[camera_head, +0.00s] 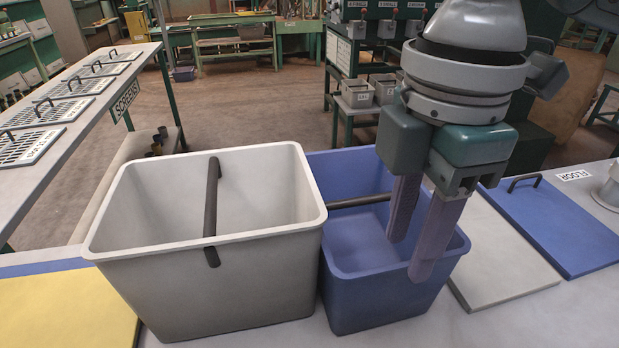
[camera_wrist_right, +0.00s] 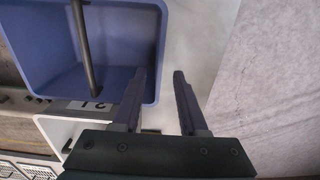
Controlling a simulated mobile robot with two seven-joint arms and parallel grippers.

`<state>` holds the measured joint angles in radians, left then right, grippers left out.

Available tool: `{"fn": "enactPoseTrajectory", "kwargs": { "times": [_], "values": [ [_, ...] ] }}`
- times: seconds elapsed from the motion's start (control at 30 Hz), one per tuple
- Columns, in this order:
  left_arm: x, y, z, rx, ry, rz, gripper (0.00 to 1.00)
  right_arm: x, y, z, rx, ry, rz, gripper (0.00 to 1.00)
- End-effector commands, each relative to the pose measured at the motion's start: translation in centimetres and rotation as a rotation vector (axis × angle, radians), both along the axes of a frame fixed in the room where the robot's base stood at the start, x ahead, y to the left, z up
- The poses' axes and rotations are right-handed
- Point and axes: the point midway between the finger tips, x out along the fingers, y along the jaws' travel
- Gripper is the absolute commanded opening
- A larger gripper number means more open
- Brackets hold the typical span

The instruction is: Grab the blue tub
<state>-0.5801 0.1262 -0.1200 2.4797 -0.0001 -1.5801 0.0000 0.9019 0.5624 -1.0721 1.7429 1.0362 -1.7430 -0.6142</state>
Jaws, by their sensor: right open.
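The blue tub (camera_head: 375,303) stands upright on the pale table, right of a grey tub. A dark bar handle (camera_head: 360,201) crosses its open top. My right gripper (camera_head: 411,258) points down at the tub's right side, open and holding nothing. In the right wrist view the blue tub (camera_wrist_right: 140,28) is at upper left, and its rim runs between the fingertips of my right gripper (camera_wrist_right: 159,73). One finger is on the inner side, the other outside. Whether either finger touches the wall cannot be told. My left gripper is not in view.
The larger grey tub (camera_head: 250,285) with a dark handle stands against or very close to the blue tub's left side. A grey lid (camera_head: 495,255) and a blue lid (camera_head: 560,235) lie to the right. A yellow panel (camera_head: 65,310) lies at lower left. Bench with screens (camera_head: 50,115) at left.

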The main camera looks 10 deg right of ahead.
Motion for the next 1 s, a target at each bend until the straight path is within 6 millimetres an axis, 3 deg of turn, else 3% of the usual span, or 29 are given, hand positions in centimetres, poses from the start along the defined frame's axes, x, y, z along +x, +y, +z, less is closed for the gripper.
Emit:
{"fn": "enactPoseTrajectory", "kwargs": {
  "times": [0.2, 0.43, 0.7, 1.0],
  "values": [
    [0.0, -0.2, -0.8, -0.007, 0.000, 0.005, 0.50, 0.0, -0.2, -3.3, -0.004, 0.005, 0.001, 0.42],
    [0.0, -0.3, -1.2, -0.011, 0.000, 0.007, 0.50, 0.2, -0.3, -5.4, -0.003, 0.003, 0.000, 0.42],
    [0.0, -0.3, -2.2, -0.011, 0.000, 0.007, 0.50, 0.4, -0.8, -9.3, -0.004, 0.002, 0.001, 0.42],
    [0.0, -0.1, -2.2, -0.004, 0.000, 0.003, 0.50, 0.4, -0.8, -9.7, -0.003, 0.000, 0.002, 0.41]
  ]
}}
